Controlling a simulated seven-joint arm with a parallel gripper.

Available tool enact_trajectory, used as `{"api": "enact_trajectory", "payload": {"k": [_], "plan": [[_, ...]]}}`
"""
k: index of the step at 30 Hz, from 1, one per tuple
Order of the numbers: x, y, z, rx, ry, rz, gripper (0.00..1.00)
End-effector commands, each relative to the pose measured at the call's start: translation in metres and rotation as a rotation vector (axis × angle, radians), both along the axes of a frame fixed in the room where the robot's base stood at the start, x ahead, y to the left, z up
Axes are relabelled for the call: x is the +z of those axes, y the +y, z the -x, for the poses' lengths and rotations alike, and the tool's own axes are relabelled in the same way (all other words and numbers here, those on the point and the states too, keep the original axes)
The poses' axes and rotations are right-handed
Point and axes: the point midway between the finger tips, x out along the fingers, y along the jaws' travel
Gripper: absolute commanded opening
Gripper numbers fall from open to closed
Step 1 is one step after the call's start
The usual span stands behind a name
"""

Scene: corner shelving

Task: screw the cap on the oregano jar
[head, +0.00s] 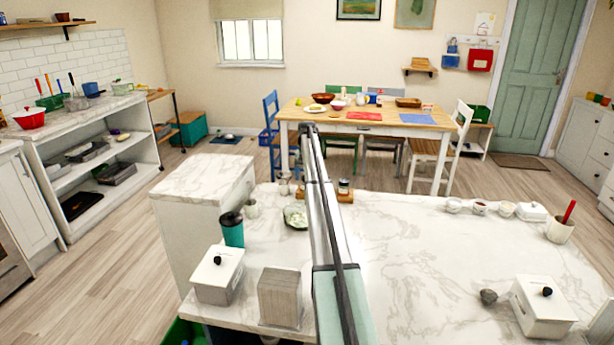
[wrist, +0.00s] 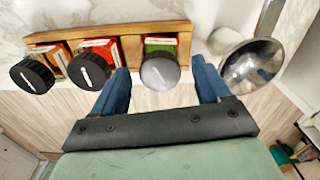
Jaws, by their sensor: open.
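In the wrist view a jar with green contents or a green label (wrist: 160,46), which looks like the oregano jar, stands in a wooden rack. A round grey top (wrist: 159,73) faces the camera; I cannot tell whether it is a loose cap or seated straight. My gripper (wrist: 161,68) is open, one blue finger on each side of this jar, with no clear contact. In the head view the rack (head: 345,198) shows just right of my arm, which hides part of it; my gripper is not clearly visible there.
Two red-labelled jars with black caps (wrist: 89,70) (wrist: 32,76) stand left in the rack. A shiny metal bowl-like thing (wrist: 250,68) is close to the right finger. A teal tumbler (head: 232,232) and white lidded canister (head: 217,275) stand left of my arm. The right counter has free room.

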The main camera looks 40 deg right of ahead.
Motion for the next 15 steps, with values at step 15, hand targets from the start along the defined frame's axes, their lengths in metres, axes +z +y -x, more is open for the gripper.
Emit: {"api": "enact_trajectory", "payload": {"k": [15], "plan": [[0.078, -0.001, -0.001, 0.0, -0.002, 0.001, 0.76]]}}
